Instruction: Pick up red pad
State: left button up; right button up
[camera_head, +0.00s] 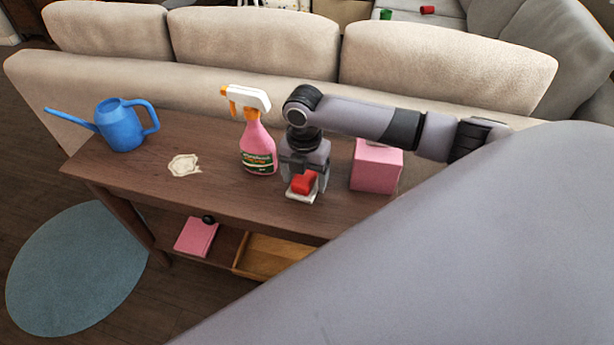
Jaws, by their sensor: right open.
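The red pad (303,183) is a small red block with a pale base under it, near the front edge of the brown wooden table. My right gripper (305,178) points down right over it, with its fingers open at either side of the red part. The gripper hides the back and top of the pad. I cannot tell whether the fingers touch it. My left gripper is not in view.
A pink spray bottle (257,150) stands close left of the gripper, and a pink box (376,168) close right. A cream cloth-like patch (184,165) and a blue watering can (122,126) are farther left. A beige sofa (200,92) stands behind the table (215,195).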

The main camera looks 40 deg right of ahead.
jog(key=c, duration=1)
jog(key=shift+c, duration=0.2)
jog(key=shift+r, duration=0.1)
jog(key=shift+r, duration=0.55)
notch_tip(320, 180, up, 19)
jog(key=p, duration=0.2)
jog(key=shift+p, duration=0.4)
jog(key=o, duration=0.5)
jog(key=shift+f, duration=0.1)
jog(key=c, duration=0.4)
